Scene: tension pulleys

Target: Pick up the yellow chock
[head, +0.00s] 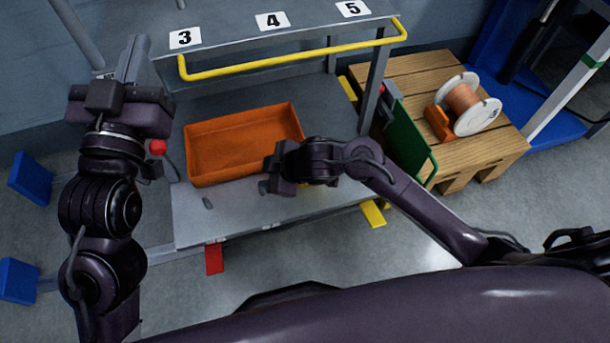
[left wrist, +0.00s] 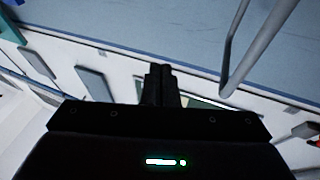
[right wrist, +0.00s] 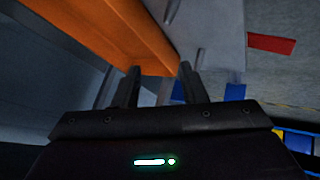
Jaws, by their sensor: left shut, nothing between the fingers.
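A small yellow patch (head: 305,187) shows just below my right gripper in the head view, mostly hidden by it; I cannot tell whether it is the yellow chock. No chock shows clearly in either wrist view. My right gripper (head: 270,177) is over the lower shelf beside the orange tray's right front corner. In the right wrist view its fingers (right wrist: 160,85) are apart with nothing seen held. My left gripper (head: 132,60) is raised at the left, away from the shelf. Its fingers (left wrist: 160,85) are together and empty in the left wrist view.
An orange tray (head: 215,180) lies on the grey lower shelf (head: 190,228). A yellow rail (head: 290,58) fronts the upper shelf. A wooden pallet stack (head: 415,70) at right holds a cable spool (head: 464,97) with an orange block (head: 438,122). A green panel (head: 410,140) stands between.

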